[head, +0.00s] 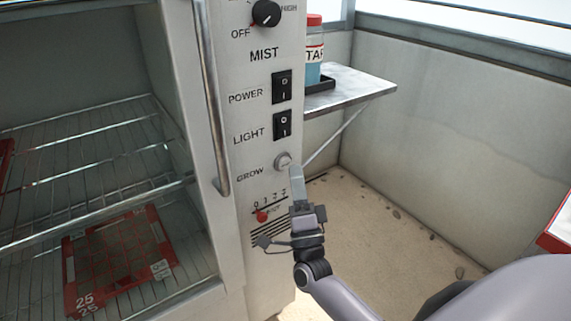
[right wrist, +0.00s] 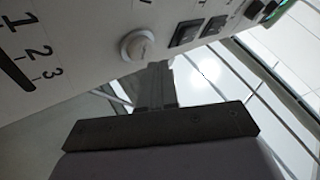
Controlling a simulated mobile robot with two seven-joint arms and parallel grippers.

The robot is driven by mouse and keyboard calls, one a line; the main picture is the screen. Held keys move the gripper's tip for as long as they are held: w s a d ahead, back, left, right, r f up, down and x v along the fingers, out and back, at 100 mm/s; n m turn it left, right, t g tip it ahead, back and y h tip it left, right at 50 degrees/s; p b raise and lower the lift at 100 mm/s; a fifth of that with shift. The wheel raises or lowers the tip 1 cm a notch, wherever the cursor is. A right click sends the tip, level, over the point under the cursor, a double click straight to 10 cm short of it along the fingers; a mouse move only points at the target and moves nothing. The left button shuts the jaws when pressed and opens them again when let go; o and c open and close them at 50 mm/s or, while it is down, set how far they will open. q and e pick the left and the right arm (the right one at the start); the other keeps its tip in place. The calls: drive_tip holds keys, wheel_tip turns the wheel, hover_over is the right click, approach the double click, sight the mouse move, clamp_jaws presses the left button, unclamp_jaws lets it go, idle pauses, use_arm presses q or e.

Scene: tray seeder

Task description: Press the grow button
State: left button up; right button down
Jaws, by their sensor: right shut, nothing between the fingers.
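The grow button (head: 283,161) is a round pale button on the cabinet's control panel, right of the word GROW. In the right wrist view the grow button (right wrist: 138,45) is a white round knob with a raised rim. My right gripper (head: 296,172) is shut and empty, with its tips just below and right of the button in the head view. In the right wrist view the fingers (right wrist: 158,70) end close to the button's lower right. I cannot tell whether they touch it. My left gripper is not in view.
Above the button are the LIGHT switch (head: 282,125), the POWER switch (head: 281,87) and the MIST dial (head: 266,13). A red slider (head: 262,216) sits below. A vertical handle (head: 211,100) stands left of the panel. A metal shelf (head: 350,88) holding a bottle juts out at right.

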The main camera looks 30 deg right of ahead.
drive_tip(key=shift+w+h+b, duration=0.3)
drive_tip(key=shift+w, duration=0.15)
drive_tip(key=shift+w, duration=0.15)
idle(0.4)
drive_tip(key=shift+w+b, duration=0.3)
drive_tip(key=shift+b, duration=0.05)
drive_tip(key=shift+s, duration=0.1)
idle(0.5)
drive_tip(key=shift+s+p, duration=0.5)
drive_tip(key=shift+s, duration=0.3)
